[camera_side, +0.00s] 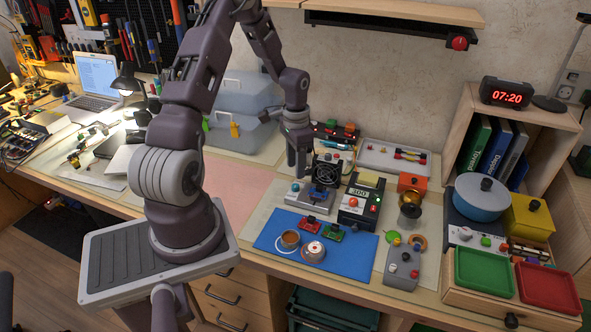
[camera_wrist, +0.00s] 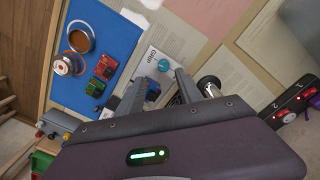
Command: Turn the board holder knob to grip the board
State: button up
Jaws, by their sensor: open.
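The board holder (camera_side: 308,201) is a light grey block behind the blue mat. In the wrist view its pale labelled plate (camera_wrist: 148,60) lies just past the fingertips. A teal knob (camera_wrist: 164,65) stands on this plate, just beyond the gap between my fingers. A small blue part (camera_wrist: 152,93) shows between the fingers, partly hidden. My gripper (camera_wrist: 160,79) is open and empty; in the side view it points down above the back of the holder (camera_side: 297,175). A red board (camera_side: 307,224) and a green board (camera_side: 332,232) lie on the mat.
The blue mat (camera_side: 275,244) also carries a copper-coloured coil (camera_side: 289,240) and a white-and-red round item (camera_side: 313,250). A dark fan (camera_side: 326,171) stands close behind my gripper. A station with a display (camera_side: 358,206) stands to the right. The pink mat (camera_side: 238,190) at left is clear.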

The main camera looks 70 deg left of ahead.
aim_at(295, 186)
jog(key=n, duration=0.5)
jog(key=shift+d, duration=0.15)
jog(key=n, duration=0.7)
jog(key=shift+a, duration=0.3)
jog(key=shift+f+n, duration=0.15)
jog(key=shift+n, duration=0.65)
notch_tip(295, 186, down, 7)
jog(key=shift+a+r, duration=0.1)
jog(key=shift+r, duration=0.05)
grip_shut()
